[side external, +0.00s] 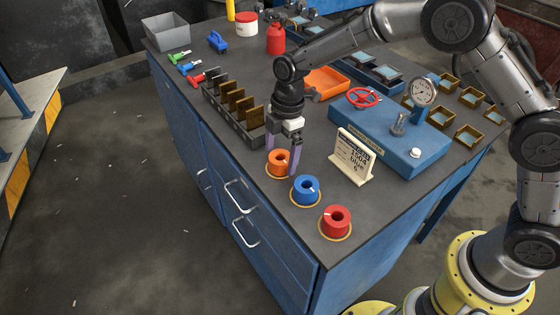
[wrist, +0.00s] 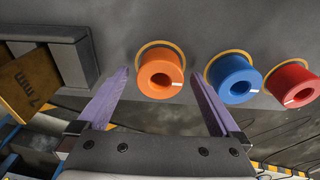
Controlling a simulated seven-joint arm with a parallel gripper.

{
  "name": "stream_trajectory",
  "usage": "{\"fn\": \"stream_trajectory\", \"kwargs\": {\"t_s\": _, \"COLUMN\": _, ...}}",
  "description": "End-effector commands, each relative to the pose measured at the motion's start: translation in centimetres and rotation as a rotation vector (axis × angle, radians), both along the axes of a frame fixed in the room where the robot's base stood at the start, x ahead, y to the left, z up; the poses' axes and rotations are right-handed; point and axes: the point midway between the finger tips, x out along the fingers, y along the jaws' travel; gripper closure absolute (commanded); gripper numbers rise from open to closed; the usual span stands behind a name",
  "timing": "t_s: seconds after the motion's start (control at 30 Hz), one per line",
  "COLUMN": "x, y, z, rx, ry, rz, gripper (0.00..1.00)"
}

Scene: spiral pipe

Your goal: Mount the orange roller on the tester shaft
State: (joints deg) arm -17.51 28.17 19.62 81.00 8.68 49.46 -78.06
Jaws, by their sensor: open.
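The orange roller (side external: 279,168) stands upright on an orange-rimmed spot near the bench's front edge. In the wrist view the orange roller (wrist: 160,88) lies between and beyond the fingertips. My gripper (side external: 283,160) points down at the roller, its purple fingers open and empty. The wrist view shows my gripper (wrist: 162,78) with a finger to each side; I cannot tell how far the fingertips are above the bench. The blue tester (side external: 375,142) carries a gauge and a red handwheel. A short grey metal post (side external: 399,124) on its top looks like the shaft; it is bare.
A blue roller (side external: 305,189) and a red roller (side external: 337,221) stand to the right of the orange one. A cream sign (side external: 353,157) stands before the tester. A slotted rack of plates (side external: 236,112) is at left. An orange tray (side external: 325,83) lies behind my gripper.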

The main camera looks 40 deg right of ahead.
Motion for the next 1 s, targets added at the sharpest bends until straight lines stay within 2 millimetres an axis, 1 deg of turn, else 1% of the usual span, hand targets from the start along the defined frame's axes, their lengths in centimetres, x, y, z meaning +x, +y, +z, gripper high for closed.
{"fn": "stream_trajectory", "kwargs": {"t_s": 0.03, "x": -0.05, "y": 0.07, "z": -0.62, "rx": -0.001, "ry": 0.003, "rz": 0.0, "gripper": 0.0}}
{"fn": "stream_trajectory", "kwargs": {"t_s": 0.1, "x": -0.01, "y": 0.15, "z": -1.04, "rx": 0.0, "ry": 0.001, "rz": 0.0, "gripper": 0.0}}
{"fn": "stream_trajectory", "kwargs": {"t_s": 0.37, "x": -0.01, "y": 0.18, "z": -1.2, "rx": 0.0, "ry": 0.0, "rz": 0.0, "gripper": 0.0}}
{"fn": "stream_trajectory", "kwargs": {"t_s": 0.4, "x": 0.0, "y": 0.18, "z": -1.2, "rx": 0.0, "ry": 0.0, "rz": 0.0, "gripper": 0.07}}
{"fn": "stream_trajectory", "kwargs": {"t_s": 0.57, "x": 0.0, "y": 0.17, "z": -1.18, "rx": 0.0, "ry": 0.0, "rz": 0.0, "gripper": 0.36}}
{"fn": "stream_trajectory", "kwargs": {"t_s": 0.6, "x": 0.0, "y": 0.16, "z": -1.17, "rx": 0.0, "ry": 0.0, "rz": 0.0, "gripper": 0.43}}
{"fn": "stream_trajectory", "kwargs": {"t_s": 0.77, "x": 0.0, "y": 0.16, "z": -1.16, "rx": 0.0, "ry": 0.0, "rz": 0.0, "gripper": 0.72}}
{"fn": "stream_trajectory", "kwargs": {"t_s": 0.8, "x": 0.0, "y": 0.16, "z": -1.16, "rx": 0.0, "ry": 0.0, "rz": 0.0, "gripper": 0.79}}
{"fn": "stream_trajectory", "kwargs": {"t_s": 0.87, "x": 0.0, "y": 0.17, "z": -1.15, "rx": 0.0, "ry": -0.001, "rz": 0.0, "gripper": 0.9}}
{"fn": "stream_trajectory", "kwargs": {"t_s": 0.9, "x": 0.01, "y": 0.17, "z": -1.15, "rx": 0.0, "ry": -0.001, "rz": 0.0, "gripper": 0.97}}
{"fn": "stream_trajectory", "kwargs": {"t_s": 0.93, "x": 0.01, "y": 0.17, "z": -1.15, "rx": 0.0, "ry": -0.001, "rz": 0.0, "gripper": 1.0}}
{"fn": "stream_trajectory", "kwargs": {"t_s": 1.0, "x": 0.06, "y": 0.18, "z": -1.07, "rx": 0.001, "ry": -0.002, "rz": 0.0, "gripper": 1.0}}
